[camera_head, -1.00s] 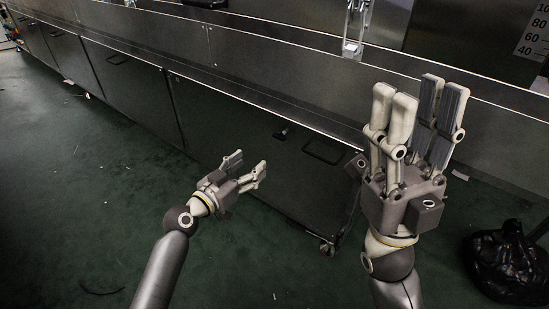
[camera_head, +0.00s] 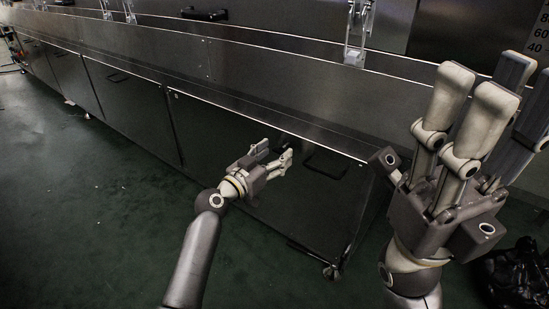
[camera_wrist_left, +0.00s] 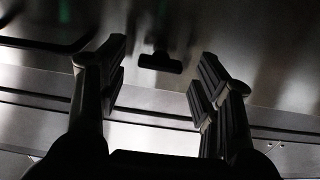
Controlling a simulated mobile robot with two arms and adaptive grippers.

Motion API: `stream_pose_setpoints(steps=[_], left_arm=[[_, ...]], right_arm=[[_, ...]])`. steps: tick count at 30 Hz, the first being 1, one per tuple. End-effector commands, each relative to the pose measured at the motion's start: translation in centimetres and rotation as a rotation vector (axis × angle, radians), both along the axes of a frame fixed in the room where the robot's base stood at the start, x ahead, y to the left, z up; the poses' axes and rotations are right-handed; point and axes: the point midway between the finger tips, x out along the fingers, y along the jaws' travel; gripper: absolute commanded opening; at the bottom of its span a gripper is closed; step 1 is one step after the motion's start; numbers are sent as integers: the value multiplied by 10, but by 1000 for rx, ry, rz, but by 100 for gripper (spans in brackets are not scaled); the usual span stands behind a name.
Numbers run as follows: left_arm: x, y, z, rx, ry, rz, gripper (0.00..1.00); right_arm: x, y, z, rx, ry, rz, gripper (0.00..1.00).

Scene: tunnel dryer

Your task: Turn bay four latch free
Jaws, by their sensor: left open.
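In the wrist view, a small dark T-shaped latch (camera_wrist_left: 160,62) stands out from the metal panel, in the gap between my left gripper's fingers and ahead of their tips. It is apart from both fingers. In the head view the latch is hidden behind my left gripper (camera_head: 275,153), which is open and empty in front of the lower cabinet door (camera_head: 215,125). My right gripper (camera_head: 500,85) is large at the right, fingers pointing up, parted and empty. No bay number is readable.
A dark bar handle (camera_head: 325,164) is on the same door, right of my left gripper. A clear bracket (camera_head: 355,35) hangs from the upper ledge. A black bag (camera_head: 520,270) lies at the lower right. The green floor (camera_head: 80,220) at left is mostly clear.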

Motion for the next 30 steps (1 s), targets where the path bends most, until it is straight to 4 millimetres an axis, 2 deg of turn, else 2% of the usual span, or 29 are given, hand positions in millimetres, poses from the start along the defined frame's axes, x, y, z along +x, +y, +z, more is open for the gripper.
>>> stream_pose_setpoints(steps=[11, 21, 30], left_arm=[[4, -3, 0, 1, -1, 0, 59], [4, -3, 0, 0, 0, 0, 15], [4, -3, 0, -26, 19, 0, 13]], right_arm=[[0, 0, 1, -1, -4, -1, 40], [0, 0, 1, -1, -3, 0, 40], [-1, 0, 2, 1, -6, 1, 40]])
